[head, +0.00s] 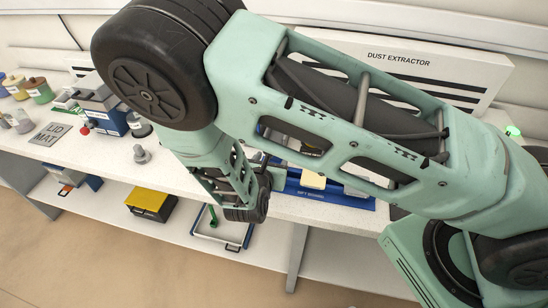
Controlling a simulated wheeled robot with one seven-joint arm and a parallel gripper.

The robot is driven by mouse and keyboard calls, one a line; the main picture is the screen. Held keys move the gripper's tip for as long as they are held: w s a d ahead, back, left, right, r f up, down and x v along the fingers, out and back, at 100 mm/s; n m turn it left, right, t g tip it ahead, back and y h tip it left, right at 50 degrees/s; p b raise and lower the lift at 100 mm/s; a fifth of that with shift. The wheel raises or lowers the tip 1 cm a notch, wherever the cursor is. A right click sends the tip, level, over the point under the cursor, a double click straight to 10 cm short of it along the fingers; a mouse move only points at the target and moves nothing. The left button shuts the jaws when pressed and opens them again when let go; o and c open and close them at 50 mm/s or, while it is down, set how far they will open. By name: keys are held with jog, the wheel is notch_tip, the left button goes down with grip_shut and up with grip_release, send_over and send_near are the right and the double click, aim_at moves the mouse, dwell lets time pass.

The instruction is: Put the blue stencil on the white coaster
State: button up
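I cannot pick out the blue stencil or the white coaster for certain in the head view. A pale cream square piece (312,180) shows on a blue tray or mat (340,197) with partly readable white lettering, behind my arm. I cannot tell whether that piece is the coaster. My arm crosses the middle and right of the view and hides much of the bench there. Its lower end hangs over the bench's front edge, and my gripper's fingers do not show.
The white bench (85,160) carries a grey lid mat (50,134), blue-grey machine (103,108), several jars (40,90) and a small grey knob-like piece (141,154). A dust extractor (400,58) stands behind. The lower shelf holds a yellow-topped black box (151,204) and tray (235,240).

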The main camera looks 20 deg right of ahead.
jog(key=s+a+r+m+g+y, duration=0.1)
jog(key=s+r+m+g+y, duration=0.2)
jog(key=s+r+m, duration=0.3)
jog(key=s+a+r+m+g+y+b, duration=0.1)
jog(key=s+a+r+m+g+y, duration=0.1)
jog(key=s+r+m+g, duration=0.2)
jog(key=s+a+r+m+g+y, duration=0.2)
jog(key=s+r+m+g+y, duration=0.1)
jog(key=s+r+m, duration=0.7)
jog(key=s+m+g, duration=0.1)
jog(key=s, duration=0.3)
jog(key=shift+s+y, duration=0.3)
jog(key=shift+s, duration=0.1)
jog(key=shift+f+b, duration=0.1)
jog(key=shift+b, duration=0.2)
